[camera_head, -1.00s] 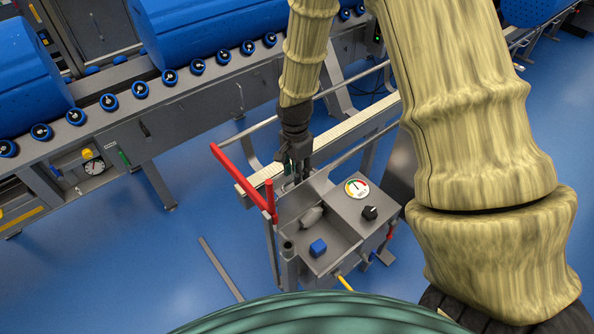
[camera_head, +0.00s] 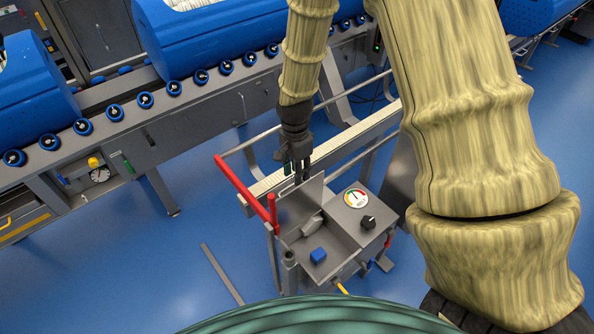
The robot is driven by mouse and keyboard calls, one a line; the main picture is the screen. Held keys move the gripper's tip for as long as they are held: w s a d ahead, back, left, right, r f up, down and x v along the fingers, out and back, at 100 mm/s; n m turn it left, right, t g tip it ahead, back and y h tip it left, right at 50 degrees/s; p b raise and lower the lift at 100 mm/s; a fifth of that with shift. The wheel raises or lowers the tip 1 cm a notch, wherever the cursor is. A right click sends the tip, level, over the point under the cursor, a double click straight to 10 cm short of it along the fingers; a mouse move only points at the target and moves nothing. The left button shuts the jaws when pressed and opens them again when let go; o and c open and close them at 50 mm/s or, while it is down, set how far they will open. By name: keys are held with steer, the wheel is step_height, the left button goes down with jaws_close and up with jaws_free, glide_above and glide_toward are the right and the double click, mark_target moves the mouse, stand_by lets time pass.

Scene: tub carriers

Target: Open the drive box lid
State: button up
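The drive box (camera_head: 350,238) is a grey metal box at the lower middle of the head view.
A red bar (camera_head: 246,190) on a grey rail stands left of the box. Behind is a roller conveyor (camera_head: 190,105) with blue tubs (camera_head: 205,40). A pale rail (camera_head: 350,140) runs behind my gripper. Blue floor (camera_head: 150,255) lies open at left.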

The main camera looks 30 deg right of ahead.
steer(key=shift+w+r+p, duration=0.15)
steer(key=shift+r+p, duration=1.8)
steer(key=shift+r, duration=0.7)
step_height(320, 180, up, 12)
steer(key=shift+w, duration=0.2)
steer(key=s+a+f+n, duration=0.1)
steer(key=s+f+n, duration=0.4)
steer(key=f, duration=0.7)
steer(key=s+a+f+n, duration=0.1)
steer(key=s+f+n, duration=0.1)
steer(key=s+f, duration=0.75)
steer(key=s+a+f+n+b, duration=0.2)
steer(key=s+f+n, duration=0.6)
steer(key=s+f, duration=0.7)
steer(key=shift+s+f, duration=0.2)
steer(key=shift+s, duration=0.65)
